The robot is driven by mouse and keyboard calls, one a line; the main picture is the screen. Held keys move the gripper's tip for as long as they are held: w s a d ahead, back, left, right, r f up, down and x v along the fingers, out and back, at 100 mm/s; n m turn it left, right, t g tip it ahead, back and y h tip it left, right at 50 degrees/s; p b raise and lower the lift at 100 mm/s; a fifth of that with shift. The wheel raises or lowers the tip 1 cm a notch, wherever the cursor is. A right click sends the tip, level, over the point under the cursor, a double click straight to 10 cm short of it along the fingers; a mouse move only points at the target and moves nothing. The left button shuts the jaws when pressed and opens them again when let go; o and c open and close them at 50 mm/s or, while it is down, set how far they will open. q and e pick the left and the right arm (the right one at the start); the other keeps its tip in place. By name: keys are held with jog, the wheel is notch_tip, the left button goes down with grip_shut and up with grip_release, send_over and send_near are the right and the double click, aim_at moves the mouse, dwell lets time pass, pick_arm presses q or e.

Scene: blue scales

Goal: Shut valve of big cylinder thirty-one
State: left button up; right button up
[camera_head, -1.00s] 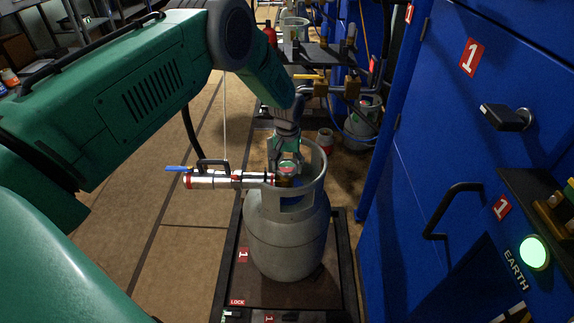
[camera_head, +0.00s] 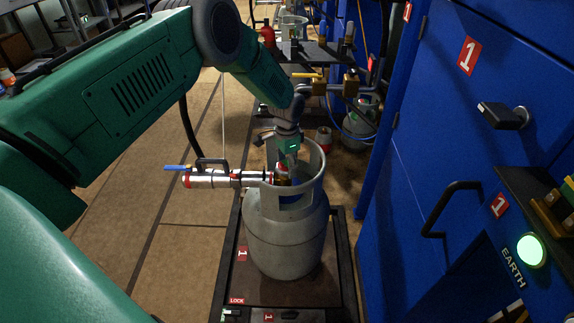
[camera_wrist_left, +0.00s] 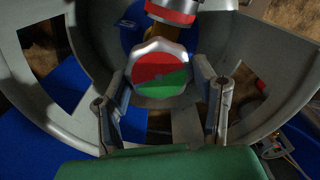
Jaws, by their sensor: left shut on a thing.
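A large grey gas cylinder (camera_head: 287,242) stands upright with an open collar around its top. No number thirty-one is readable on it. Its valve knob (camera_wrist_left: 160,72), half red and half green, shows inside the collar in the left wrist view. My left gripper (camera_head: 284,172) reaches down into the collar from above. In the left wrist view my left gripper (camera_wrist_left: 165,92) has a finger on each side of the knob and is shut on it. The collar partly hides the fingers in the head view. My right gripper is not in view.
The cylinder stands on a dark scale platform (camera_head: 335,290) labelled 1. A silver filling connector (camera_head: 212,179) with a blue lever joins the valve from the left. A blue cabinet (camera_head: 440,150) closes off the right. Open floor (camera_head: 170,265) lies to the left.

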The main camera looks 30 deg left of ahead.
aim_at(287, 165)
pick_arm(q)
jog(key=m, duration=0.6)
jog(key=shift+w+r+m, duration=0.1)
jog(key=shift+r+m, duration=0.05)
jog(key=shift+m, duration=0.25)
dwell(0.4)
jog(key=o, duration=1.2)
notch_tip(287, 165, up, 12)
jog(key=shift+f, duration=0.15)
